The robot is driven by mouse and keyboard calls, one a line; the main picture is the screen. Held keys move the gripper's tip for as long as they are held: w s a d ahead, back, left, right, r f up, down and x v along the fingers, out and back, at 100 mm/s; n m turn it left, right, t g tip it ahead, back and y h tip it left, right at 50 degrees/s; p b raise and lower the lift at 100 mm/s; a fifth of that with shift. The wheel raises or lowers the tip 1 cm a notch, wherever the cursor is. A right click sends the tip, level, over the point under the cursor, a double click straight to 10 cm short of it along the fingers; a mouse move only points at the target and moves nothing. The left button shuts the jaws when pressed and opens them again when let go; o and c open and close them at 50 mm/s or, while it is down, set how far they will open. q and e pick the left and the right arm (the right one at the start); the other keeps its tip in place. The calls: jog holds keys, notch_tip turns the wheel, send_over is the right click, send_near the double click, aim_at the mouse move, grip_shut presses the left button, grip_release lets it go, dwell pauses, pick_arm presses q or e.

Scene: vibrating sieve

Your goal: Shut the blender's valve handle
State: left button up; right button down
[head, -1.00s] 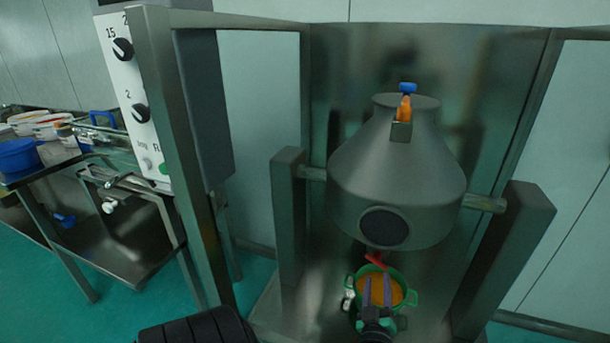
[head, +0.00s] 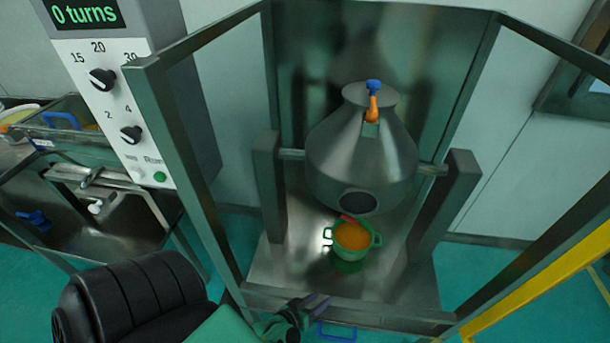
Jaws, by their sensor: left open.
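The blender (head: 350,150) is a grey metal cone-shaped vessel hung between two posts. Its red valve handle (head: 348,219) shows under the vessel's lower end, just above a green pot (head: 350,262) holding orange material. The handle's exact angle is hard to tell, and the valve body is mostly hidden. My right gripper is not in view.
The metal frame (head: 190,190) stands around the blender, with a front bar (head: 390,308) low down. A control panel (head: 115,95) reading "0 turns" is at left. An orange and blue clamp (head: 372,105) sits on the vessel's top. A yellow rail (head: 545,270) is at right.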

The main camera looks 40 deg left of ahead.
pick_arm(q)
jog(key=s, duration=0.1)
jog(key=s+f+g, duration=0.1)
jog(key=s, duration=0.1)
jog(key=shift+d+p, duration=0.15)
jog(key=shift+p, duration=0.15)
jog(key=shift+o, duration=0.2)
